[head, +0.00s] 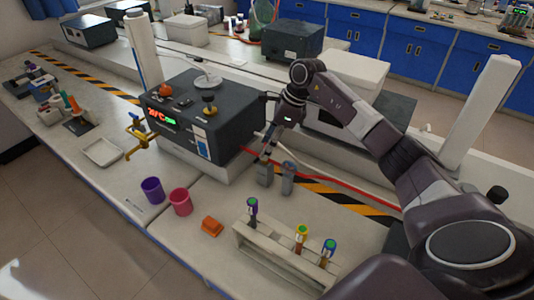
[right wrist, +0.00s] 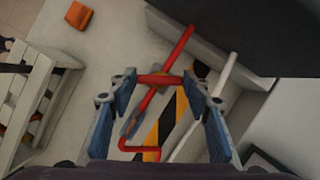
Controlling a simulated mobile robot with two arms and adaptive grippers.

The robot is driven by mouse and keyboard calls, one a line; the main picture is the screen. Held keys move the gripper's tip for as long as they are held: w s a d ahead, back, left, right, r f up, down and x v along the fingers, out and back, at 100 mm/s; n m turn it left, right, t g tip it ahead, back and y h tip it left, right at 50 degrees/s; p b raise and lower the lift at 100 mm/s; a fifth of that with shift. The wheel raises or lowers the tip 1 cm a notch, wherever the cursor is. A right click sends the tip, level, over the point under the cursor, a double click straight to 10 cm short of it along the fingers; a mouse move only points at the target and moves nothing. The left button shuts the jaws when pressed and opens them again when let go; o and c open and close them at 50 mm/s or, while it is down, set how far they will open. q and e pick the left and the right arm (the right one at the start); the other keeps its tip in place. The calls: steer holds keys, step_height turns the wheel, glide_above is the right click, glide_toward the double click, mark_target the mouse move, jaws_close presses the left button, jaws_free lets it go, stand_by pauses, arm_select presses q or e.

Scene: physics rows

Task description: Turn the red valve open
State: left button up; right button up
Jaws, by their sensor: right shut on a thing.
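My right gripper (head: 276,174) reaches down to the bench beside the dark instrument box. In the right wrist view, its blue-padded fingers (right wrist: 160,85) stand apart with a red crossbar (right wrist: 158,79) spanning between the fingertips. The bar looks like the red valve's handle, and the gripper is shut on it. A red pipe (right wrist: 178,48) runs past the bar, over a black-and-yellow stripe. In the head view the gripper hides the handle, and a red line (head: 340,183) shows along the bench to its right. My left gripper is not in view.
The dark instrument box (head: 205,115) stands left of the gripper, with a yellow tap (head: 138,130) at its side. A tube rack (head: 275,255), an orange block (head: 211,227), a pink cup (head: 180,201) and a purple cup (head: 152,190) stand nearer the front edge.

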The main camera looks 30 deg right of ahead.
steer(key=n+b, duration=0.2)
steer(key=n, duration=0.1)
steer(key=shift+w+f+g+y, duration=0.1)
steer(key=shift+w+g+y, duration=0.05)
steer(key=shift+g+y, duration=0.2)
steer(key=n+g+b, duration=0.1)
steer(key=n, duration=0.1)
steer(key=shift+w+n, duration=0.1)
steer(key=shift+n, duration=0.2)
steer(key=n+g+b, duration=0.1)
steer(key=n, duration=0.2)
steer(key=shift+w+g+b, duration=0.1)
steer(key=shift+g+b, duration=0.15)
steer(key=shift+b, duration=0.1)
steer(key=shift+n+g+b, duration=0.35)
steer(key=shift+n+g, duration=0.25)
steer(key=shift+n, duration=1.4)
steer(key=o, duration=1.2)
steer(key=shift+c, duration=0.2)
